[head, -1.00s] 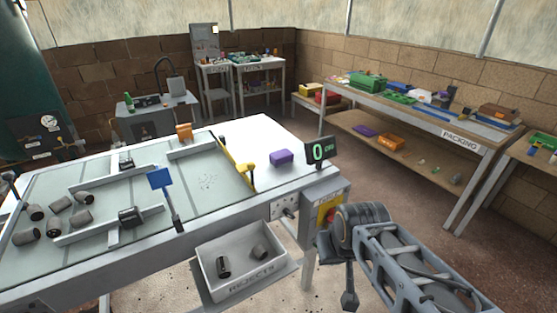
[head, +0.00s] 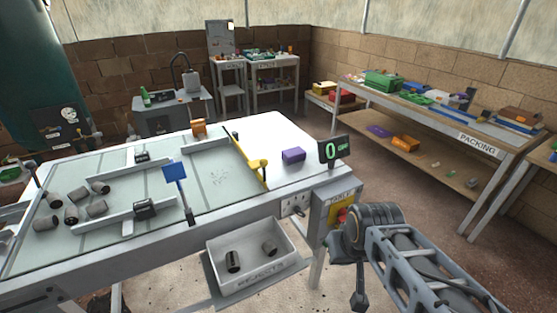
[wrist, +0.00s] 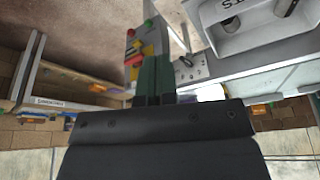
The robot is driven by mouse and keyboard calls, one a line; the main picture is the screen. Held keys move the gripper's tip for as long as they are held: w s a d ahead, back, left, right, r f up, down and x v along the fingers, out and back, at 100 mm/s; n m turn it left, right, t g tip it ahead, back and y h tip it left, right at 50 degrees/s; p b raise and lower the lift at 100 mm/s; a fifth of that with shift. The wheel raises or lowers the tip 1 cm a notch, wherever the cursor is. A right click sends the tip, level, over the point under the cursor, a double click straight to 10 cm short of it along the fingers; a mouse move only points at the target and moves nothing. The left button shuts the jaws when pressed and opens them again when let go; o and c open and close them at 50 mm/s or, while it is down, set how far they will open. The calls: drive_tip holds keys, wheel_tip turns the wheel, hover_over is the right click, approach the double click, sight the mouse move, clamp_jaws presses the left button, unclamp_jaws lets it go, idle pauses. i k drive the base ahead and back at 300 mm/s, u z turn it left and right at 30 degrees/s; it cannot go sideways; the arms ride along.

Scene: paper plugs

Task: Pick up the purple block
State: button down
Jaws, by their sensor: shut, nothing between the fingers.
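The purple block (head: 293,155) rests on the white end of the long table (head: 262,130), right of the yellow bar (head: 252,163) and left of the green "0" display (head: 333,151). My arm is at the lower right of the head view, in front of the table and well apart from the block. In the wrist view my gripper (wrist: 154,68) has its two dark green fingers together, with nothing between them. The block is not visible in the wrist view.
The rejects bin (head: 252,262) with two dark plugs hangs at the table's front. A control box (head: 338,205) with a red button is beside it, close to my arm. A blue sign (head: 174,172) stands on the table. The packing bench (head: 470,138) is at right.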

sight(295, 155)
drive_tip(key=z, duration=1.65)
drive_tip(key=i, duration=1.45)
drive_tip(key=u, duration=2.9)
drive_tip(key=i, duration=0.5)
drive_tip(key=z, duration=0.05)
